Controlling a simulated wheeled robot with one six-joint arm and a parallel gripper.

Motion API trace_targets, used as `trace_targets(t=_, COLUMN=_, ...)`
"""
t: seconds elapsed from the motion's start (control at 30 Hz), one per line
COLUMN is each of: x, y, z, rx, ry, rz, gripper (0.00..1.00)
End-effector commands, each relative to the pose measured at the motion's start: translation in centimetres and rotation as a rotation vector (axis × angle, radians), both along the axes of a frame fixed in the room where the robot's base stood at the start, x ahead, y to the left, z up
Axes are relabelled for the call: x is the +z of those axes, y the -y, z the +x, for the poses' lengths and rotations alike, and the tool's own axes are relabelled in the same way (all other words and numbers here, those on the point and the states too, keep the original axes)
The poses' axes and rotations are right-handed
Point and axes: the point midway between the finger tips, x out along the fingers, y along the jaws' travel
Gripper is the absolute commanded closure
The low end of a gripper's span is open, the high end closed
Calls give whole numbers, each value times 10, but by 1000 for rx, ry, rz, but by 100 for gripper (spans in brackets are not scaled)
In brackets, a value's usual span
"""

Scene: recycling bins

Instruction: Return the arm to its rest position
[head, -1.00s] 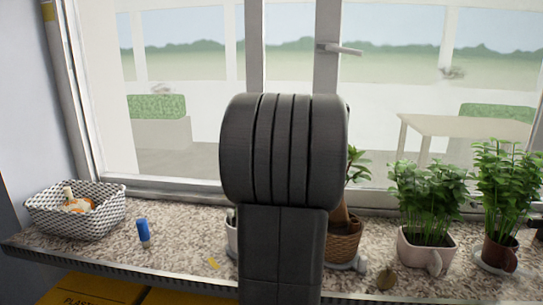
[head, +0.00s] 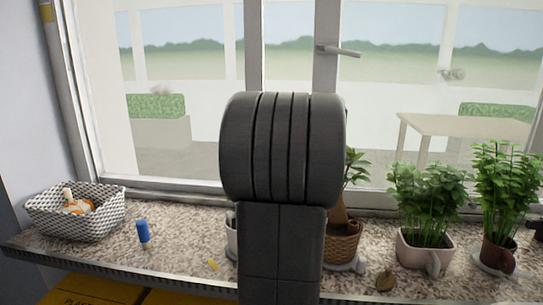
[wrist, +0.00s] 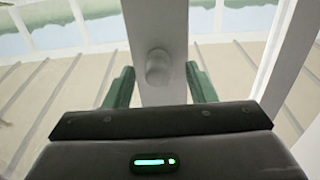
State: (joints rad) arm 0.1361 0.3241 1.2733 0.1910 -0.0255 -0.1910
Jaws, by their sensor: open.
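My arm (head: 282,150) stands upright in the middle of the head view, its dark ribbed joint in front of the window. My gripper (wrist: 160,82) shows in the wrist view, with its two green fingers spread apart and nothing held between them. Behind the fingers the wrist view shows a white window post with a round knob (wrist: 158,67). The gripper does not show in the head view.
A speckled sill (head: 185,225) runs below the window. On it are a woven basket (head: 75,222), a blue-capped stick (head: 143,234), and potted plants (head: 425,205) at the right. Yellow bins (head: 95,290) stand below the sill. My arm hides part of the sill.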

Motion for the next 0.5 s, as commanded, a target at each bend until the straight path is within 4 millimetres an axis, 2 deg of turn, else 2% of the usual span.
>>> trace_targets(t=0.03, x=7, y=-2, z=0, rx=1, ry=0, rz=0, gripper=49)
trace_targets(t=0.5, x=3, y=-13, z=2, rx=1, ry=1, rz=0, gripper=49)
